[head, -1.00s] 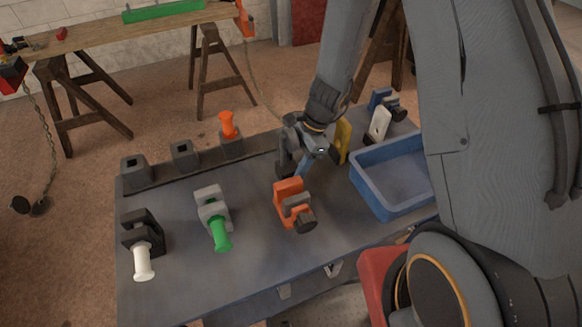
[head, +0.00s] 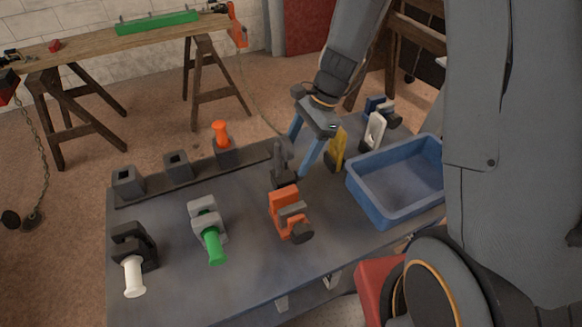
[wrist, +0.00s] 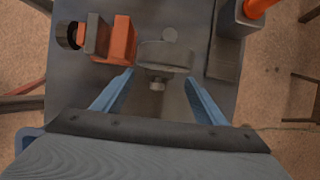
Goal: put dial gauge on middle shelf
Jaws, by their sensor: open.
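A grey piece (head: 283,166) stands on the dark bench near its middle, behind the orange clamp (head: 285,208). In the wrist view it shows a round grey body (wrist: 165,56) and a short stem. It looks like the dial gauge, but its face does not show. My gripper (head: 299,157) is open and empty just to its right in the head view. In the wrist view the blue fingers (wrist: 159,77) are spread, with the stem between their tips; no contact shows. I cannot make out a middle shelf.
An empty-looking blue tray (head: 368,203) is at right. A back rail has sockets (head: 178,167), one with an orange peg (head: 220,133).

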